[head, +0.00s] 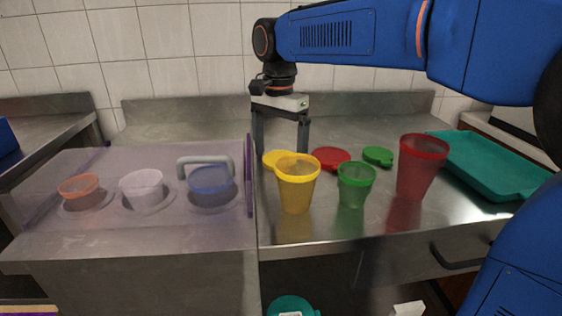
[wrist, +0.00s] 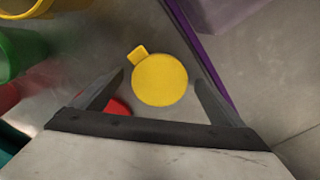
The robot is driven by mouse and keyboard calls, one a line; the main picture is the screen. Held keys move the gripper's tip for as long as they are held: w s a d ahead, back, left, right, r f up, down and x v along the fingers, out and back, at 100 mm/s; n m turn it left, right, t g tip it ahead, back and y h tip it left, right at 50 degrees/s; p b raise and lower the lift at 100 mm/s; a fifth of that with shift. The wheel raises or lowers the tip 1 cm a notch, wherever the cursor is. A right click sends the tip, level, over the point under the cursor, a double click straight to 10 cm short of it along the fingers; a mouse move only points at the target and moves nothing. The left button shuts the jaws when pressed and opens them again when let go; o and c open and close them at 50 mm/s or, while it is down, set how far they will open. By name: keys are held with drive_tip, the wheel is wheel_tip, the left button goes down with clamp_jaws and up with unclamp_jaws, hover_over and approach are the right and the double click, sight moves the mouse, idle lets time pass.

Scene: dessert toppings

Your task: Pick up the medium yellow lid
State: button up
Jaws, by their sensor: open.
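The yellow lid (head: 273,158) lies flat on the steel counter, partly hidden behind the yellow cup (head: 297,187) in the head view. In the wrist view the yellow lid (wrist: 160,80) shows whole, round with a small tab at its upper left. My gripper (head: 281,151) points down above the counter at the lid. In the wrist view its two fingers (wrist: 160,82) are spread wide with the lid between and beyond them. The gripper is open and empty. Whether the fingertips touch the counter cannot be told.
A red lid (head: 331,158), a green lid (head: 378,156), a green cup (head: 355,184) and a red cup (head: 421,166) stand to the right. A clear purple-edged box (head: 249,176) with several containers is close on the left. A teal tray (head: 490,168) is far right.

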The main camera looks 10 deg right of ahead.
drive_tip(key=c, duration=1.1)
